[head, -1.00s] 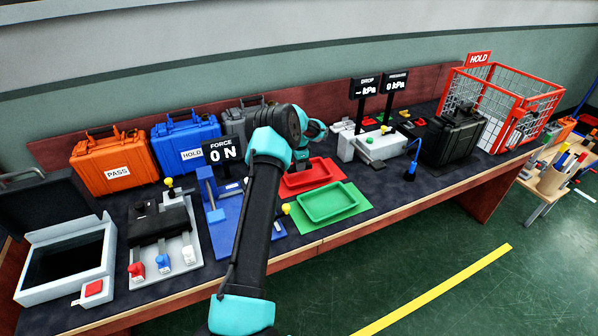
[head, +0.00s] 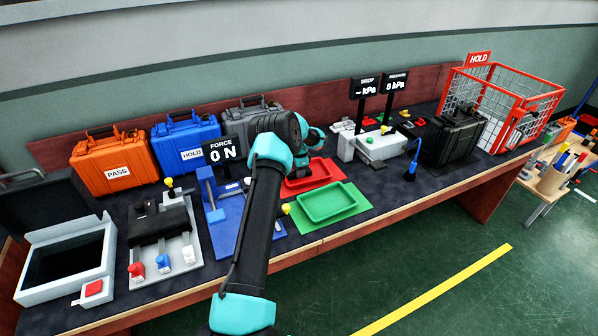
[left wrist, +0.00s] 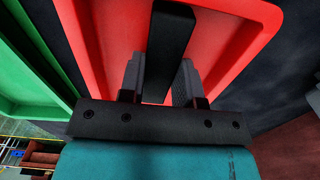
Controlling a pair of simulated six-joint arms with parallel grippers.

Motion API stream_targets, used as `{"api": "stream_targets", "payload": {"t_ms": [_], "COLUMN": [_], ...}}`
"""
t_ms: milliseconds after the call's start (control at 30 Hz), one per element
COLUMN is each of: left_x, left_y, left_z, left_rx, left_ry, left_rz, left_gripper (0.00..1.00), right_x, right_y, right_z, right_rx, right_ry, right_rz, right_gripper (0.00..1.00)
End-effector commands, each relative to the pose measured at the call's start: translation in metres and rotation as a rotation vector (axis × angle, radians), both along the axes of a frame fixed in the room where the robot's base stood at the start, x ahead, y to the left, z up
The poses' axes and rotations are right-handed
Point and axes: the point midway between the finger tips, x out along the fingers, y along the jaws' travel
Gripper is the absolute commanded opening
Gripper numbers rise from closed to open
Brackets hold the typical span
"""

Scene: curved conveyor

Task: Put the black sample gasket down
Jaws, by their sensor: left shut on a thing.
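My left gripper (head: 302,168) is at the far left end of the red tray (head: 325,171), partly hidden behind my own wrist in the head view. In the left wrist view its two fingers (left wrist: 160,82) are shut on the black sample gasket (left wrist: 171,42), which shows as a dark bar between them. Behind the gasket is the red tray's floor and rim (left wrist: 262,12). I cannot tell whether the gasket touches the tray floor. My right gripper is not in view.
A green tray (head: 328,222) lies in front of the red one. A blue force stand (head: 226,236) is to the left. A white pressure unit (head: 382,146) and a black case (head: 455,135) stand to the right. Orange, blue and grey cases line the back.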

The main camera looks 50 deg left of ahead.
Motion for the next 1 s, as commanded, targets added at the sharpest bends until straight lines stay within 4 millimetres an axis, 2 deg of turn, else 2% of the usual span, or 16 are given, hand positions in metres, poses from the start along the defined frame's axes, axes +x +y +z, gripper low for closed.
{"api": "stream_targets", "payload": {"t_ms": [33, 67, 300, 667, 867, 1000], "left_x": [0.0, 0.0, 0.0, 0.0, 0.0, 0.001], "left_y": [0.0, 0.0, 0.0, 0.0, 0.0, 0.0], "left_z": [-0.002, -0.001, -0.001, 0.004, 0.026, 0.052], "left_rx": [0.0, 0.0, 0.0, 0.0, 0.001, 0.002], "left_ry": [0.0, 0.0, 0.0, 0.0, -0.003, -0.003], "left_rz": [0.0, 0.0, 0.0, 0.0, 0.001, 0.0], "left_gripper": [0.07, 0.34, 0.57, 0.57, 0.57, 0.57], "right_x": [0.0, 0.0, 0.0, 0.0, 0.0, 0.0], "right_y": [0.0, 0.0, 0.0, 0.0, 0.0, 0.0], "right_z": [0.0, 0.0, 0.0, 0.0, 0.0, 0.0], "right_rx": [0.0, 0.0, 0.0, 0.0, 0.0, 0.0], "right_ry": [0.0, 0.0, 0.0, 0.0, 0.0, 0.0], "right_rz": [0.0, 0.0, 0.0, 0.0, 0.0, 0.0], "right_gripper": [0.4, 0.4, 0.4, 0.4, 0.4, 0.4]}}
